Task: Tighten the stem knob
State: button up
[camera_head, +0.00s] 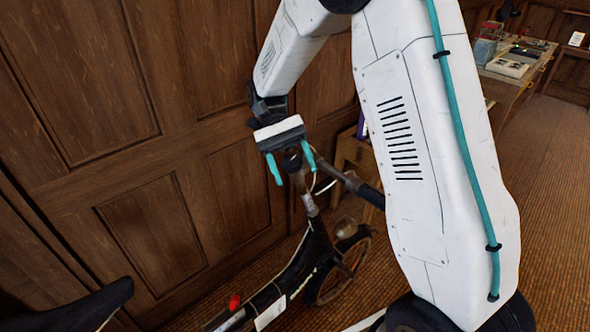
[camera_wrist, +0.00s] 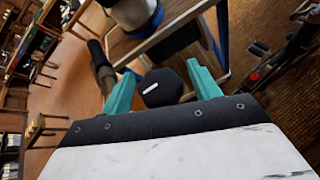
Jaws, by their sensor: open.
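The stem knob (camera_wrist: 161,88) is black with a white mark on its face. It sits between my gripper's two teal fingers in the wrist view. In the head view, the dark knob (camera_head: 291,161) is at the top of the bicycle's stem (camera_head: 307,200), between the fingers. My gripper (camera_head: 293,171) is open and points down over it, with one finger on either side. In the wrist view my gripper (camera_wrist: 161,70) shows a finger left and right of the knob; whether either touches it I cannot tell. The dark bicycle (camera_head: 318,245) stands upright.
A handlebar grip (camera_head: 371,196) extends right of the stem. The black saddle (camera_head: 75,306) is at lower left. A panelled wooden wall (camera_head: 160,215) stands close behind the bicycle. A desk with objects (camera_head: 515,75) is at upper right. Brown floor (camera_head: 550,200) is clear at right.

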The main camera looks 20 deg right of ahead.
aim_at(298, 158)
jog(key=v, duration=0.6)
jog(key=shift+w+r, duration=0.2)
jog(key=shift+w, duration=0.15)
jog(key=s+r+t, duration=0.1)
jog(key=s+r, duration=0.1)
jog(key=s+r+t, duration=0.1)
jog(key=s+r, duration=0.1)
jog(key=s+d+r+n+t, duration=0.1)
jog(key=s, duration=0.1)
jog(key=shift+r, duration=0.4)
jog(key=s+d+n+t, duration=0.3)
jog(key=s+t, duration=0.7)
jog(key=s, duration=1.1)
jog(key=shift+r+t, duration=0.25)
jog(key=shift+t, duration=0.15)
